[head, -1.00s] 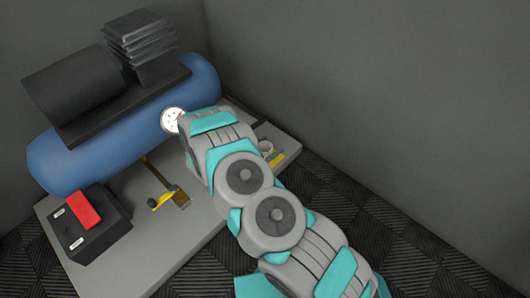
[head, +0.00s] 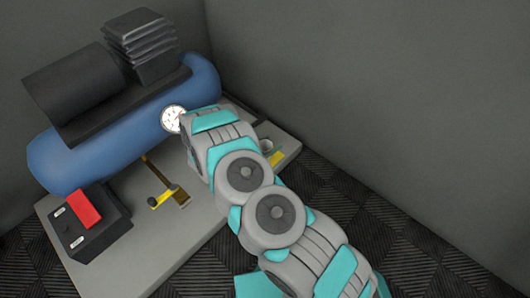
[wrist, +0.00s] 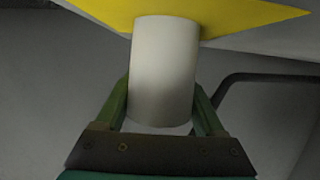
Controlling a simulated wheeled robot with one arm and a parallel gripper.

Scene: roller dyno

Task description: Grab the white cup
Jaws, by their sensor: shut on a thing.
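The white cup (wrist: 163,75) fills the middle of the wrist view, between the two green fingers of my gripper (wrist: 162,100). My gripper is shut on it, one finger at each side. The cup's far end meets a yellow patch (wrist: 95,12) at the top of that view; I cannot tell whether they touch. My arm hides the gripper in the head view.
A blue tank (head: 95,150) with a round gauge (head: 173,119) lies along the back of the bench. A black box with a red switch (head: 84,209) stands at the front left. A yellow-and-brass valve (head: 170,197) lies mid-bench. A dark bent bar (wrist: 265,78) is right of the cup.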

